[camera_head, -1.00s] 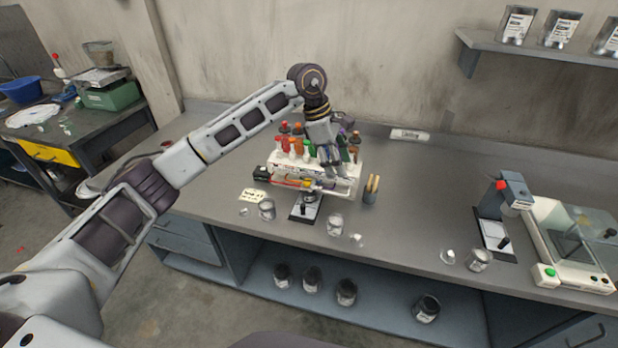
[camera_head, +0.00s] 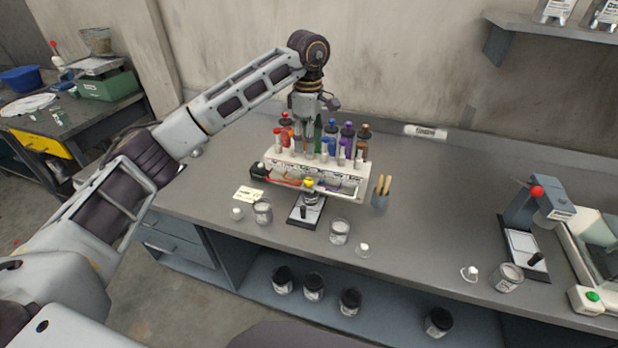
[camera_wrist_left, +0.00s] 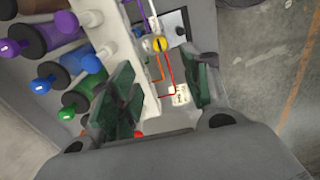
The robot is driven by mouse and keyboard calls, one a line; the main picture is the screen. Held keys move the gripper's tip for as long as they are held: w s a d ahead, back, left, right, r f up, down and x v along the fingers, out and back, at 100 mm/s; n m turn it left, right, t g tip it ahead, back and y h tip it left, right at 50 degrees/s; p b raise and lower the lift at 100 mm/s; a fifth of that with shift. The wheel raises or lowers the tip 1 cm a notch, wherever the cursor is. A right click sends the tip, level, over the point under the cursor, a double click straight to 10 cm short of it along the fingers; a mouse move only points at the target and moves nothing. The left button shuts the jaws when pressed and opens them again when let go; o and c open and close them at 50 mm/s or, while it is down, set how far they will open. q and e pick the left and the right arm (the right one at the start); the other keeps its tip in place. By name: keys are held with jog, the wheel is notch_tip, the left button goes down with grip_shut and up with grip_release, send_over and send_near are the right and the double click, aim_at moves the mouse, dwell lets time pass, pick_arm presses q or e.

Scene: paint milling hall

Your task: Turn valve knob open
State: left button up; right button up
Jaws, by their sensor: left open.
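A white paint dispenser (camera_head: 300,172) stands on the bench with coloured bottles behind it and a row of small upright white valve knobs (camera_head: 342,152) on top. Coloured tubes run along its front to a yellow-topped nozzle (camera_head: 309,183). My left gripper (camera_head: 304,143) points down over the dispenser and hides some of the knobs. In the left wrist view the gripper (camera_wrist_left: 158,95) is open, its green-padded fingers apart with the dispenser's white bar (camera_wrist_left: 132,60) partly between them. I cannot tell whether a finger touches a knob.
Glass jars (camera_head: 340,231) stand in front of the dispenser. A cup of wooden sticks (camera_head: 381,190) is just right of it. A red-topped stand (camera_head: 530,212) is at far right. The bench between the cup and that stand is clear.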

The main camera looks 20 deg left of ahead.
pick_arm(q)
send_over(308, 179)
notch_tip(308, 179, down, 7)
jog(key=shift+s+d+f+p, duration=0.1)
jog(key=shift+s+p, duration=0.05)
jog(key=shift+p, duration=0.25)
notch_tip(308, 179, down, 5)
jog(key=shift+f, duration=0.1)
jog(key=shift+f+p, duration=0.35)
jog(key=shift+f, duration=0.45)
jog(key=shift+c, duration=0.2)
pick_arm(e)
jog(key=shift+s+a+r, duration=0.25)
jog(key=shift+a+r, duration=0.45)
pick_arm(q)
jog(key=c, duration=1)
